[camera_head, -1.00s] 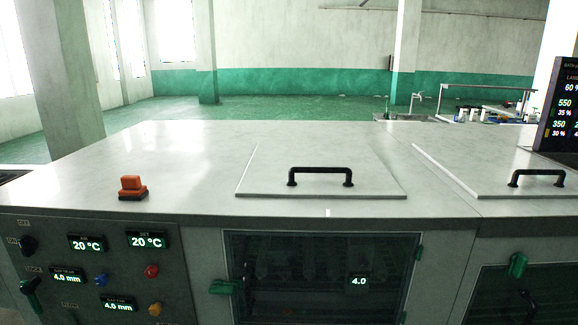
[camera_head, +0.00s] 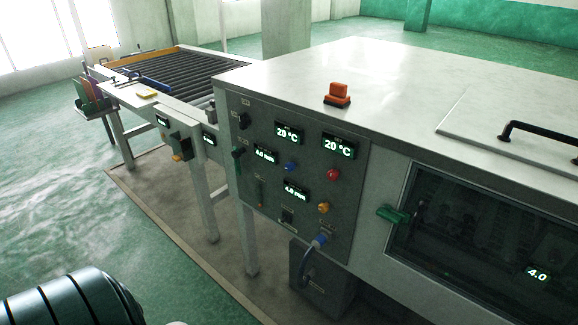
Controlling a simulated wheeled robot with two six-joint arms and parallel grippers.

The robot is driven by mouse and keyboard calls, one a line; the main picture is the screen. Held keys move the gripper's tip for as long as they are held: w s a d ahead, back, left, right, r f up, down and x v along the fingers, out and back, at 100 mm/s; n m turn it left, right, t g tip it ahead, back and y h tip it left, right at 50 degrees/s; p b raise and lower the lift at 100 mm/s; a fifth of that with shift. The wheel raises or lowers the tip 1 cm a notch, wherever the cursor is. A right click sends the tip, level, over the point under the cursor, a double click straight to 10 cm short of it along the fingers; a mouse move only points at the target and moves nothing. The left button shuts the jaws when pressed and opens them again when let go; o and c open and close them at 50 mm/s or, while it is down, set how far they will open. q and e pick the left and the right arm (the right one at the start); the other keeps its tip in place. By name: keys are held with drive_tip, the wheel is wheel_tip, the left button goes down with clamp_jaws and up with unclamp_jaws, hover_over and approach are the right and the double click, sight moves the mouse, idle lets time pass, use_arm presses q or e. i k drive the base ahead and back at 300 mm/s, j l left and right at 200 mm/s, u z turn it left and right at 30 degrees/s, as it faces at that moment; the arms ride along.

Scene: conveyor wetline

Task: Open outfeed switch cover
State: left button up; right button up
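A small dark switch box (camera_head: 173,139) is fixed to the side of the roller conveyor's frame, left of the machine. It has a yellow-orange part (camera_head: 182,155) at its lower end and a small lit display above. It is too small to tell whether this is the outfeed switch cover, or whether a cover on it is open or shut. No other part can be made out as the cover. Neither of my grippers is in view.
The roller conveyor (camera_head: 172,72) runs to the back left. The machine's control panel (camera_head: 262,182) carries displays and knobs. An orange block (camera_head: 338,92) sits on the machine top. A ribbed dark cylinder (camera_head: 75,303) fills the lower left corner. Green floor (camera_head: 50,200) is open at left.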

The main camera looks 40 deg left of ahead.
sight(182, 150)
drive_tip(key=u, duration=2)
drive_tip(key=i+j+z, duration=0.15)
drive_tip(key=i, duration=0.2)
drive_tip(key=i+j+z, duration=0.15)
drive_tip(key=i, duration=0.25)
